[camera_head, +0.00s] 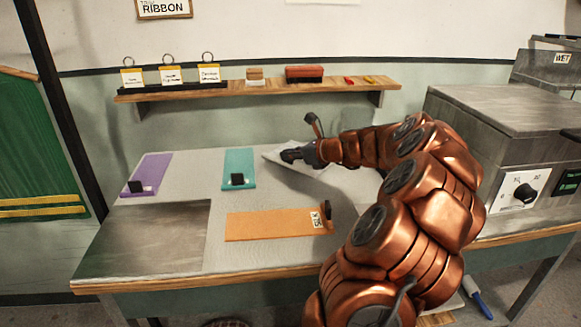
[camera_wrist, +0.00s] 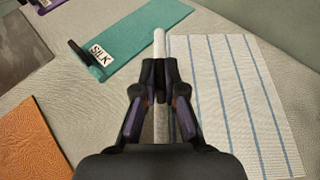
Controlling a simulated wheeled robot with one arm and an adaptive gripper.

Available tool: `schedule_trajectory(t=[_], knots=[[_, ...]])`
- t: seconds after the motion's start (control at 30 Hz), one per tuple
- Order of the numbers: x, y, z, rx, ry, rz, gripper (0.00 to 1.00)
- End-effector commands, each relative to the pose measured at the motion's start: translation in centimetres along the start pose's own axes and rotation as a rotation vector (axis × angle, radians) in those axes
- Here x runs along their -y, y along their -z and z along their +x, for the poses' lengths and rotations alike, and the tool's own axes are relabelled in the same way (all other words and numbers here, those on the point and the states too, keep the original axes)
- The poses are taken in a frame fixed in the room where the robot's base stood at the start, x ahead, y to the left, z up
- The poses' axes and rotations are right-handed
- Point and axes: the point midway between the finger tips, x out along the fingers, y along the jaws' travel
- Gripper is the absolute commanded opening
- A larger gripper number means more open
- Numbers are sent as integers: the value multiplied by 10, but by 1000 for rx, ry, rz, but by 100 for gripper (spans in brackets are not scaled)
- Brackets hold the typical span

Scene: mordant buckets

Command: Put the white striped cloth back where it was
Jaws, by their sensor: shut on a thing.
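The white cloth with thin blue stripes (camera_wrist: 240,100) spreads to the right of my gripper (camera_wrist: 160,78) in the wrist view. My gripper is shut on its left edge, which shows as a pale raised strip running between and beyond the fingertips. In the head view the cloth (camera_head: 304,168) is a pale patch at the back middle of the table, partly hidden by my gripper (camera_head: 285,156) and arm. Whether the cloth rests fully on the table or is slightly lifted, I cannot tell.
A teal cloth (camera_head: 239,165) labelled SILK lies left of my gripper. An orange cloth (camera_head: 265,224) lies nearer the front, a purple one (camera_head: 150,170) far left. A wooden shelf (camera_head: 270,88) runs behind. A grey machine (camera_head: 515,110) stands right. The grey table surface (camera_head: 190,190) has free room.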

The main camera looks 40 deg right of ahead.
Motion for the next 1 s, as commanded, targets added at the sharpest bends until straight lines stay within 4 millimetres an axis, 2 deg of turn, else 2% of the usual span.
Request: schedule_trajectory(t=[0.37, 0.77, 0.8, 1.0], knots=[[0, 35, 14, 0, -2, 2, 0], [0, 38, 16, 0, -1, -1, 0], [0, 38, 16, 0, -1, -1, 14], [0, 38, 16, 0, -1, -1, 34]])
